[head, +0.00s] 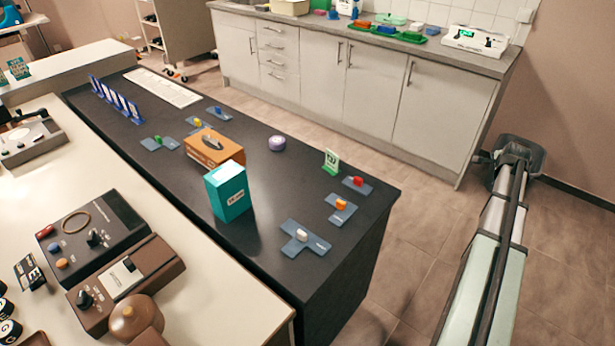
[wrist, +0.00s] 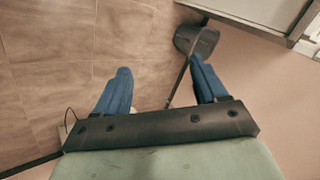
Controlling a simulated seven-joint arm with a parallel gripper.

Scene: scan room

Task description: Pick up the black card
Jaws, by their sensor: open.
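A small black card (head: 29,272) with pale markings shows at the left edge of the head view. In the head view my arm is at the right, and I cannot make out the fingers there.
The light table (head: 215,315) also bears a brown device (head: 125,285) and a brown rounded object (head: 136,320). The dark counter (head: 270,245) holds a teal box (head: 228,190), an orange tissue box (head: 214,148) and several blue-grey cards. White cabinets (head: 370,85) stand behind. Floor is open between them.

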